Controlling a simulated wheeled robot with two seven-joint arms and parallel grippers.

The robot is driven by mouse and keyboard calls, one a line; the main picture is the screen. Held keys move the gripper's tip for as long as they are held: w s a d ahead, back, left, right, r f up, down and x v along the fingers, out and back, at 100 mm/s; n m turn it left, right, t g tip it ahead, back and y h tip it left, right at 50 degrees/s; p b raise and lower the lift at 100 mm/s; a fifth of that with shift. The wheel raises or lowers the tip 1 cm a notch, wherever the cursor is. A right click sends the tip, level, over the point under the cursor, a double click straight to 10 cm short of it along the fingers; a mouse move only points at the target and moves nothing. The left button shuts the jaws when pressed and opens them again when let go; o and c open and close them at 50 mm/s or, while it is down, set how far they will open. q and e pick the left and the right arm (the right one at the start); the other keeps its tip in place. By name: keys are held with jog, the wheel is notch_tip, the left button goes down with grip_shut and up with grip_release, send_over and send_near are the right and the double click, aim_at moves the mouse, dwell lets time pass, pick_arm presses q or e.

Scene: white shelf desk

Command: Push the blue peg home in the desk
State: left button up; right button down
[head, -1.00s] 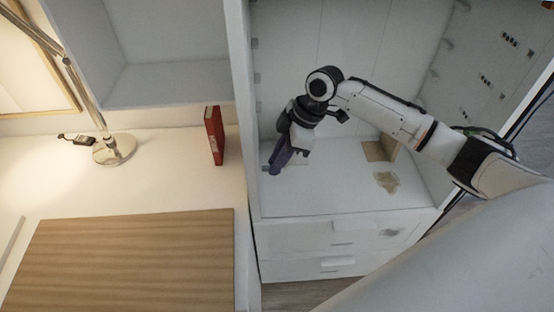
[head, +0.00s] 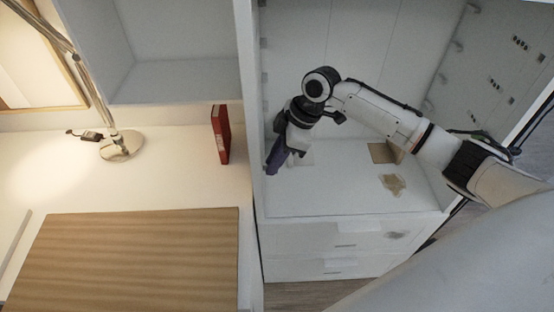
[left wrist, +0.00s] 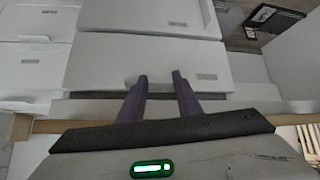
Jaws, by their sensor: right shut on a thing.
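My right gripper (head: 273,167) is inside the tall open section of the white desk (head: 340,234), low down, with its dark purple fingers pointing down and left close to the section's left wall. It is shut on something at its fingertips. I cannot make out the blue peg as a separate thing; the fingers hide what they hold, and its fit in the desk cannot be seen. My left gripper (left wrist: 159,77) shows in the left wrist view with its two purple fingers apart and nothing between them, in front of white drawer fronts (left wrist: 145,62).
A red book (head: 220,134) stands on the desktop left of the divider, near a lamp base (head: 122,146). A brown striped board (head: 125,262) lies in front. Brown patches (head: 392,184) lie on the section's floor. Small dark fittings line its walls.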

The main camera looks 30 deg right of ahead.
jog(key=shift+w+a, duration=0.15)
jog(key=shift+a, duration=0.2)
jog(key=c, duration=1.6)
grip_release()
jog(key=shift+a, duration=0.1)
jog(key=shift+a, duration=0.1)
jog(key=v, duration=1)
jog(key=shift+d+r+b, duration=0.2)
jog(key=shift+d+b, duration=0.1)
jog(key=shift+d, duration=0.05)
